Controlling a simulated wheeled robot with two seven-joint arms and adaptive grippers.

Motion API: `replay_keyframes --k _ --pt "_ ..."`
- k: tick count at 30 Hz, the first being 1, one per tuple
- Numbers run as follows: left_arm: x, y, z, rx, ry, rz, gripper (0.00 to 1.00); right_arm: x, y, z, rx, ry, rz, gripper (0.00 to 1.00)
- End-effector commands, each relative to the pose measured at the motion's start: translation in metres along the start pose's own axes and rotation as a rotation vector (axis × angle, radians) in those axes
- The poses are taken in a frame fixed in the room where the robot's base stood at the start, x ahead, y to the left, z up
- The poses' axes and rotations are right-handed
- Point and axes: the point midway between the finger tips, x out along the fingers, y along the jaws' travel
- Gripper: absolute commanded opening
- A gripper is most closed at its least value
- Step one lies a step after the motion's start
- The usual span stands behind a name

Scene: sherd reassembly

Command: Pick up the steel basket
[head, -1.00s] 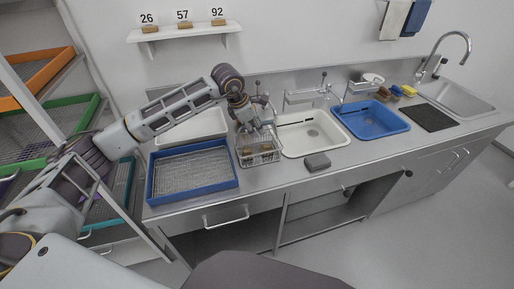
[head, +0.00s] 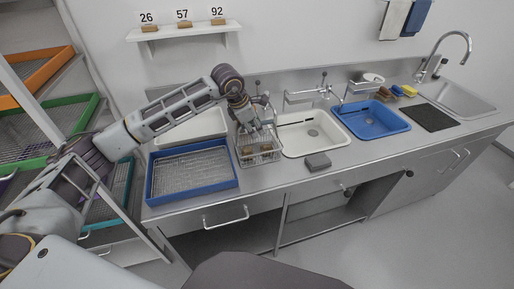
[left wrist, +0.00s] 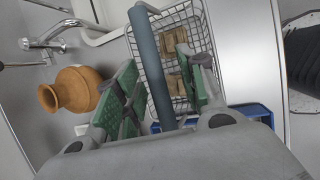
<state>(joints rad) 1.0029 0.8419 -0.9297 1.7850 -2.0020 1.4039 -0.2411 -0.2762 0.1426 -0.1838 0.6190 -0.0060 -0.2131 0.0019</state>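The steel basket (head: 245,161) is a wire basket on the counter, between the blue tray and the white basin. Brown pieces (left wrist: 175,50) lie inside it. My left gripper (head: 256,128) is directly above the basket, pointing down. In the left wrist view its green-padded fingers (left wrist: 160,85) are apart. A thick blue-grey bar (left wrist: 149,55), apparently the basket's handle, runs between them, above the wire mesh. Whether a finger touches the bar I cannot tell. The arm partly hides the basket's back in the head view. My right gripper is not in view.
A blue tray (head: 152,183) stands left of the basket, and a white basin (head: 287,150) right of it. A grey block (head: 318,161) lies near the counter's front edge. An orange-brown jar (left wrist: 75,88) stands close to the gripper.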

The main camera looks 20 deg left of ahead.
Motion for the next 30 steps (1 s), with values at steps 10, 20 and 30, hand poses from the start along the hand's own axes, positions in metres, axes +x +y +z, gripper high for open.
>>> replay_keyframes --k 10,20,30 --pt "0.000 0.000 0.000 0.000 0.000 0.000 0.10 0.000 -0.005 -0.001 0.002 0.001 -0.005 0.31" --pt "-0.001 0.000 0.001 0.000 -0.002 0.001 0.00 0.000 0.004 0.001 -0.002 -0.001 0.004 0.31" --pt "-0.004 0.001 0.002 0.000 -0.001 0.001 0.00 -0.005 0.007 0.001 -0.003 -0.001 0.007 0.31"
